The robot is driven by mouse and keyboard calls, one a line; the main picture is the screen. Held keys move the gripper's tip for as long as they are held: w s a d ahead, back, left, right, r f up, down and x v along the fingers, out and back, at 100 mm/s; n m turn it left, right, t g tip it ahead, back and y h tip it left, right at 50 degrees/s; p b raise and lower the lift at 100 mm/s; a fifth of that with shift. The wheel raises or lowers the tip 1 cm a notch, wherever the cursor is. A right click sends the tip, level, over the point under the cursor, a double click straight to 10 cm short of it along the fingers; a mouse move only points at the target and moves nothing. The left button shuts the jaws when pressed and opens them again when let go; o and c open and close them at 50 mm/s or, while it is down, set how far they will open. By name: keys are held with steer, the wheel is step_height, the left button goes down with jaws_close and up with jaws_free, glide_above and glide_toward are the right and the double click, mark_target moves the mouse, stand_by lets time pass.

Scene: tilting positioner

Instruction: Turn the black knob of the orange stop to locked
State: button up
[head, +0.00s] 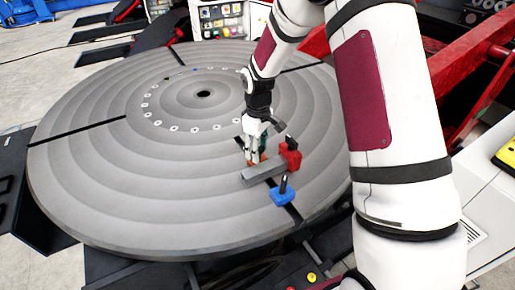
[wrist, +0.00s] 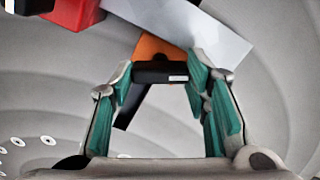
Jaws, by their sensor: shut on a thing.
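The orange stop (wrist: 150,46) shows in the wrist view beside the grey bar, partly covered by it. Its black knob (wrist: 160,72), a short bar with a small white mark, lies crosswise between the teal-padded fingertips. My gripper (wrist: 160,76) is shut on this knob, one finger at each end. In the head view my gripper (head: 256,157) reaches down to the far side of the grey bar (head: 264,171), where the orange stop is mostly hidden. I cannot tell from the knob whether the stop is locked.
The grey bar lies on a large round ringed table (head: 90,185) with dark radial slots. A red stop (head: 290,157) with a black knob touches the bar's right end. A blue stop (head: 284,195) with an upright black handle stands at its near side. The table's left is clear.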

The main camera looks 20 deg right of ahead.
steer(key=m, duration=0.5)
steer(key=shift+b, duration=0.4)
steer(key=shift+m, duration=0.4)
steer(key=o, duration=1.2)
steer(key=shift+c, duration=0.2)
step_height(320, 180, up, 12)
